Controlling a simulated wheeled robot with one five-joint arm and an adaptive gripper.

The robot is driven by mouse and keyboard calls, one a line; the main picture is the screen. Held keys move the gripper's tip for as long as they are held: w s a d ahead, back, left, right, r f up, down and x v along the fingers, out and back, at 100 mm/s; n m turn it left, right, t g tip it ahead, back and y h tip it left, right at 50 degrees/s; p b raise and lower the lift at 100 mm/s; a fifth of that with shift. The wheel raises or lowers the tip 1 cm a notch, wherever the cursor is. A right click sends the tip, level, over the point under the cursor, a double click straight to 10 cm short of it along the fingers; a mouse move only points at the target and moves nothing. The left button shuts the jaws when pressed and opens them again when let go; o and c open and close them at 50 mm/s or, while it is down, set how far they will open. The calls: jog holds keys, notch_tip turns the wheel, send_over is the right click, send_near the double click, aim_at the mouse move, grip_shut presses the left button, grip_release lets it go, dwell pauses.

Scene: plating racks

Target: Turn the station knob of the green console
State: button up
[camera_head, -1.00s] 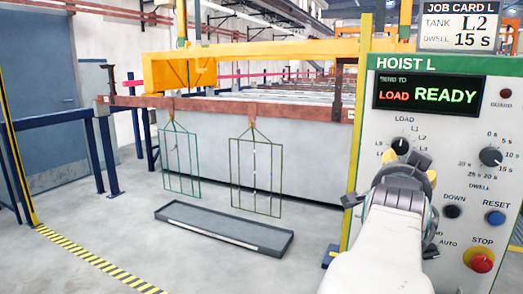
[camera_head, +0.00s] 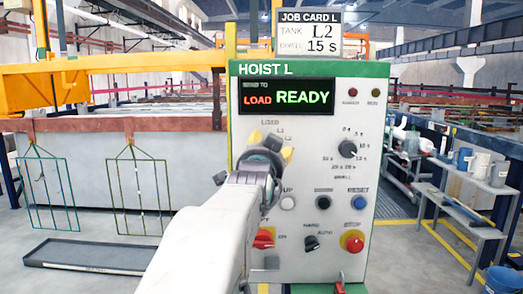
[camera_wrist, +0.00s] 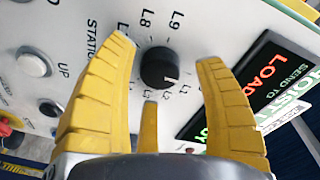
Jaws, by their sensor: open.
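The green-topped console (camera_head: 310,70), labelled HOIST L, faces me in the middle of the head view. Its screen (camera_head: 288,97) reads "SEND TO LOAD READY". The black station knob (camera_wrist: 158,68) shows in the wrist view, ringed by labels including L8 and L9. Its white pointer mark faces the lower right; the exact label it meets is hard to tell. My gripper (camera_wrist: 166,50) is open, with yellow fingers on either side of the knob and no clear contact. In the head view my gripper (camera_head: 270,152) covers the knob. The job card (camera_head: 308,33) reads tank L2, dwell 15 s.
The dwell knob (camera_head: 347,149), blue reset button (camera_head: 359,202), red stop button (camera_head: 352,240) and red switch (camera_head: 263,238) are close by on the panel. Wire racks (camera_head: 139,190) hang at left above a grey tray (camera_head: 95,256). A shelf (camera_head: 465,205) stands at right.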

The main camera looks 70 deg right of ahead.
jog(key=shift+w+d, duration=0.1)
jog(key=shift+d, duration=0.3)
jog(key=c, duration=1.2)
